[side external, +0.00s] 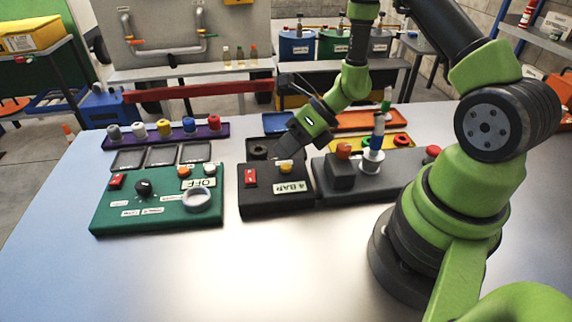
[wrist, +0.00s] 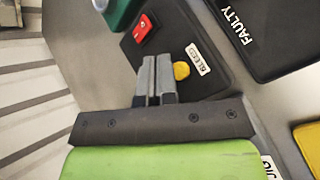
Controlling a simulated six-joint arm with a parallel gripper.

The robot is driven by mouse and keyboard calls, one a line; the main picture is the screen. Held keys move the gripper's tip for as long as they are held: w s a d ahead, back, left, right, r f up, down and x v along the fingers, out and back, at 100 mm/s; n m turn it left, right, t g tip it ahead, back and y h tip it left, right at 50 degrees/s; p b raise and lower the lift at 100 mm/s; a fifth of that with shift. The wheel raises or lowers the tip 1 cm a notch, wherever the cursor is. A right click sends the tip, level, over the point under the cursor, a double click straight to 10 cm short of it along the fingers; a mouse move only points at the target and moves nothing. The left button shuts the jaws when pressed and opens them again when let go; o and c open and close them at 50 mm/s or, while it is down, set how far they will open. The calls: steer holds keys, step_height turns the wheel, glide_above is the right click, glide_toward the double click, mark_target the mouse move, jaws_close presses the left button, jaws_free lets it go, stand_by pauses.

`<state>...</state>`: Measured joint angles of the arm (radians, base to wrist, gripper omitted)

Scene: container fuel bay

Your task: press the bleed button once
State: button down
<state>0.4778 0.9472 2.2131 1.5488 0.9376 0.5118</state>
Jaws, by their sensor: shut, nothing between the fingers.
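The bleed button is a yellow round button (side external: 286,168) on a black box (side external: 262,208) in the middle of the table. In the wrist view the yellow button (wrist: 181,70) sits beside a white label (wrist: 198,60) that seems to read BLEED. My gripper (side external: 284,156) comes down from above at the back of the box. Its two grey fingers are together, with nothing between them. In the wrist view my gripper (wrist: 156,62) lies just left of the button, which stays in plain sight. I cannot tell the fingertips' height above the box.
A red switch (side external: 250,177) and a 4 BAR display share the black box. A green panel (side external: 145,222) stands to the left. A grey box with an orange button (side external: 343,150) and a blue-and-white cylinder (side external: 376,142) stand to the right. The front table is clear.

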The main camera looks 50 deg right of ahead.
mark_target(287, 164)
steer(key=shift+f, duration=0.1)
stand_by(0.6)
steer(key=shift+f, duration=0.3)
steer(key=shift+f, duration=0.4)
stand_by(0.5)
steer(key=shift+r, duration=0.85)
steer(key=shift+r, duration=2.5)
